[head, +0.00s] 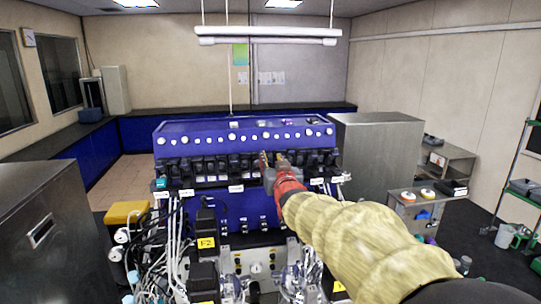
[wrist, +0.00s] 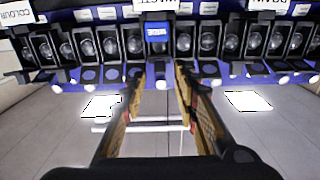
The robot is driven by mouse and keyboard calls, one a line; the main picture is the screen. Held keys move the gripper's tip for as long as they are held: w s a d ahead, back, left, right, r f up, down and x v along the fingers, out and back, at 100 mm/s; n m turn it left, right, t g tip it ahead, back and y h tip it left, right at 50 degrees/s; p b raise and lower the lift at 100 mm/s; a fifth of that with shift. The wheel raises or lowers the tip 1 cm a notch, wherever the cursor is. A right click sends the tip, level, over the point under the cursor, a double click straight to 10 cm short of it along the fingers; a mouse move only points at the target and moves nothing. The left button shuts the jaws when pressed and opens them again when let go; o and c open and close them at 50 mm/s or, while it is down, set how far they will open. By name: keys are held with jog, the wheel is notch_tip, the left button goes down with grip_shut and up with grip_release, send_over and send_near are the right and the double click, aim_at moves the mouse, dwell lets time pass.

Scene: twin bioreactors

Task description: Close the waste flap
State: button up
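The blue bioreactor panel (head: 240,132) stands ahead with a row of dark valve units and white labels across its front. My gripper (head: 272,158) is in front of this row, right of its middle. The wrist view looks upside down. There the fingers of my gripper (wrist: 159,78) are apart with nothing between them. They point at a unit with a blue-faced part (wrist: 157,33), below an inverted white label (wrist: 158,5) that seems to read WASTE. I take this part as the waste flap; whether it stands open I cannot tell. Contact is not visible.
Neighbouring dark units (wrist: 109,45) stand close on both sides. Cables and white tubes (head: 180,235) hang at the panel's lower left. A steel cabinet (head: 378,150) stands behind right, and another dark cabinet (head: 40,235) is at the near left. Floor shows at far left.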

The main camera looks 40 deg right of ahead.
aim_at(270, 158)
jog(key=shift+x, duration=1.3)
jog(key=shift+c, duration=0.6)
grip_shut()
